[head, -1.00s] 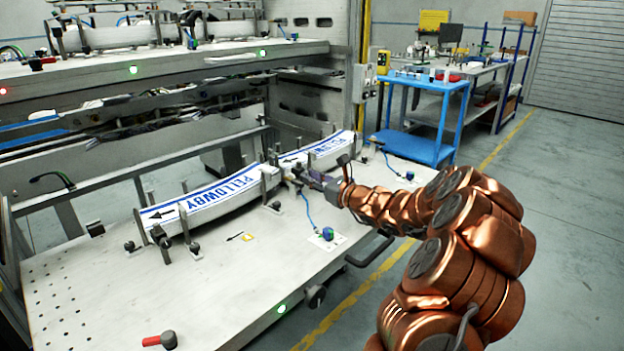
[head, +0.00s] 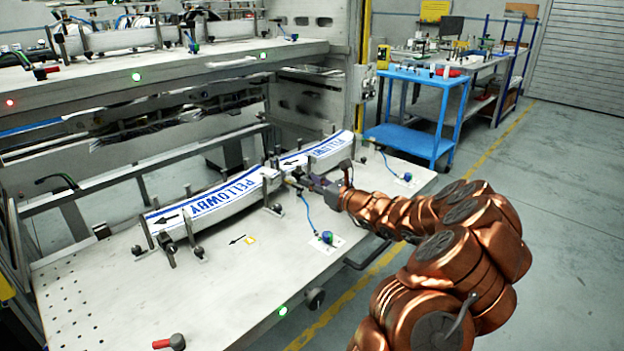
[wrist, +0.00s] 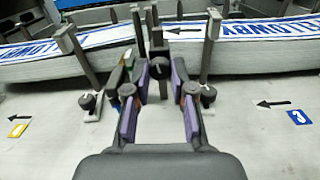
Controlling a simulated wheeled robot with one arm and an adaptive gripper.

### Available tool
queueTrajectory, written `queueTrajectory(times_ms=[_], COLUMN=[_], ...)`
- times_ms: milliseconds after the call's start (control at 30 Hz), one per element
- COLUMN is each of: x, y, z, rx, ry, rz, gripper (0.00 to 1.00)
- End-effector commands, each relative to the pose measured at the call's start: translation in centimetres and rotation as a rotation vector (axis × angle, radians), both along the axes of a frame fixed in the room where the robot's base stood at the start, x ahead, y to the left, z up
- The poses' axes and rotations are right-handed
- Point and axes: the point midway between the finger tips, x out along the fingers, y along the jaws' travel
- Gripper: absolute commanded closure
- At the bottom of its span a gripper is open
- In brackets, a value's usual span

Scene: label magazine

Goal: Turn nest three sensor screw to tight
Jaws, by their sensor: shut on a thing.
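My gripper (wrist: 159,76) has its purple-padded fingers closed about a dark round knob (wrist: 159,68), which looks like the sensor screw. The knob sits on a dark upright post in front of the white label stacks. In the head view my gripper (head: 300,181) is at the gap between the long label stack (head: 228,194) and the shorter one (head: 325,153). The knob is hidden there, and its turn angle cannot be read. I cannot tell the nest number.
Dark posts and small clamp knobs (wrist: 207,92) stand close on both sides of the fingers. A blue cable runs to a connector (head: 327,237) on the white table (head: 130,290). An upper shelf (head: 170,70) overhangs behind. A blue cart (head: 415,110) stands behind right.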

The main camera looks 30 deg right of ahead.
Motion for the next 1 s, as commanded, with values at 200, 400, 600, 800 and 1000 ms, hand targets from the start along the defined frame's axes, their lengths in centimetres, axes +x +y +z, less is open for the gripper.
queueTrajectory(times_ms=[200, 400, 600, 800, 1000], x=[0.0, 0.0, -0.1, -1.5, -4.4], y=[0.0, 0.0, -0.1, -0.5, -1.3], z=[0.1, 0.0, 0.0, 0.0, 0.0], rx=[0.000, 0.000, 0.000, 0.001, 0.001], ry=[-0.002, -0.001, -0.001, 0.000, 0.000], rz=[-0.001, -0.001, -0.001, -0.002, -0.006], gripper=[0.74, 0.65, 0.65, 0.65, 0.65])
